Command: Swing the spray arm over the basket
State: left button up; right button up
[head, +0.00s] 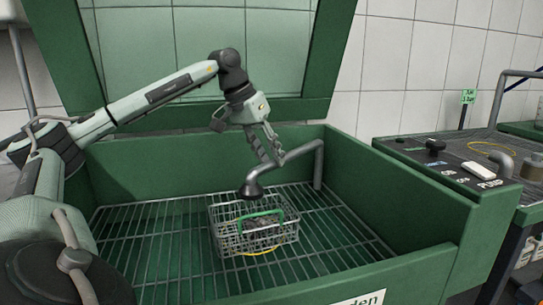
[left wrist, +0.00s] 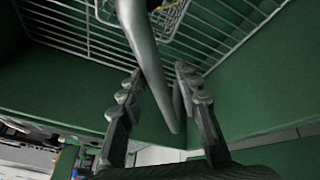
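The grey spray arm (head: 300,153) rises at the right inside of the green wash tank and bends left to a dark nozzle (head: 252,189). The nozzle hangs over the wire basket (head: 288,232), which has a green handle and sits on the rack. My left gripper (head: 273,161) points down at the spray arm's horizontal pipe. In the left wrist view its two fingers (left wrist: 158,72) are apart, with the pipe (left wrist: 146,50) running between them in the picture; I cannot tell whether they touch it. The basket's edge (left wrist: 168,12) shows at the top. My right gripper is out of view.
The green tank (head: 420,215) has raised walls and an open lid (head: 325,60) behind. The wire rack (head: 150,250) is bare left of the basket. A bench with a dark control panel (head: 440,165) stands at the right.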

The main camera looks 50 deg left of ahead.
pick_arm(q)
jog(key=shift+o, duration=0.3)
jog(key=shift+d, duration=0.1)
jog(key=v, duration=1.2)
dwell(0.6)
